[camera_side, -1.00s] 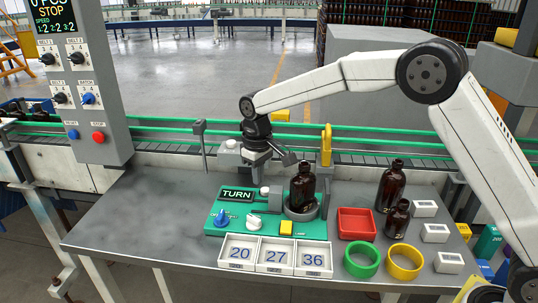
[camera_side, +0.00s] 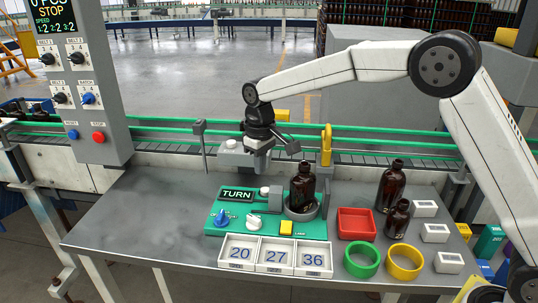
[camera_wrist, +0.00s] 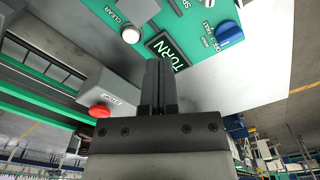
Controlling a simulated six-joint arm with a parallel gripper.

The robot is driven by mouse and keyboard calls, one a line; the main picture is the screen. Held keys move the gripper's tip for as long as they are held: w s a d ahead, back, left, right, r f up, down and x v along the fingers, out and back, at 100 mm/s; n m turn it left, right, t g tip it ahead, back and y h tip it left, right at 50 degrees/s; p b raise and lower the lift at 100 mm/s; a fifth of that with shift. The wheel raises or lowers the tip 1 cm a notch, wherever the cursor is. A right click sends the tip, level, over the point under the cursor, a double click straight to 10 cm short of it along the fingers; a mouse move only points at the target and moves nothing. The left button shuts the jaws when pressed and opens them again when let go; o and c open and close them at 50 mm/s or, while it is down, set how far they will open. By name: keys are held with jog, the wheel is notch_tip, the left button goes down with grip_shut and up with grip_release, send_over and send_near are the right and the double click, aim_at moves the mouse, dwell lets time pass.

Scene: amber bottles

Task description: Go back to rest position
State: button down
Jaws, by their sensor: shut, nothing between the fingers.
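My gripper (camera_side: 254,170) is above the back part of the table, behind the green TURN panel (camera_side: 210,228) and near the conveyor's front edge. In the wrist view its fingers (camera_wrist: 158,88) are together with nothing between them, pointing toward the TURN sign (camera_wrist: 168,50). An amber bottle (camera_side: 302,188) stands upright in the round holder on the panel's right side. A taller amber bottle (camera_side: 390,186) and a shorter one (camera_side: 397,220) stand on the table to the right.
A red tray (camera_side: 356,224), green ring (camera_side: 362,261) and yellow ring (camera_side: 404,262) lie at the right. White numbered boxes (camera_side: 275,253) line the panel's front. A red button (camera_wrist: 100,110) shows beside my fingers. The table's left side is clear.

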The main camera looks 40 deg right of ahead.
jog(key=s+d+r+t, duration=0.1)
jog(key=s+d, duration=0.2)
jog(key=s+d+r+t, duration=0.1)
jog(key=s+d+r, duration=0.1)
jog(key=s+d, duration=0.1)
jog(key=s+d+r+t, duration=0.1)
jog(key=s+d+r, duration=0.1)
jog(key=s+d, duration=0.1)
jog(key=shift+d+r+m+t, duration=0.15)
jog(key=shift+r+m+t, duration=0.15)
jog(key=shift+m, duration=0.1)
jog(key=s+f, duration=0.4)
jog(key=s, duration=0.1)
jog(key=s+f+m, duration=0.1)
jog(key=s+f, duration=0.3)
jog(key=s, duration=0.1)
jog(key=s+f+m+g, duration=0.1)
jog(key=s+f, duration=0.4)
jog(key=s, duration=0.1)
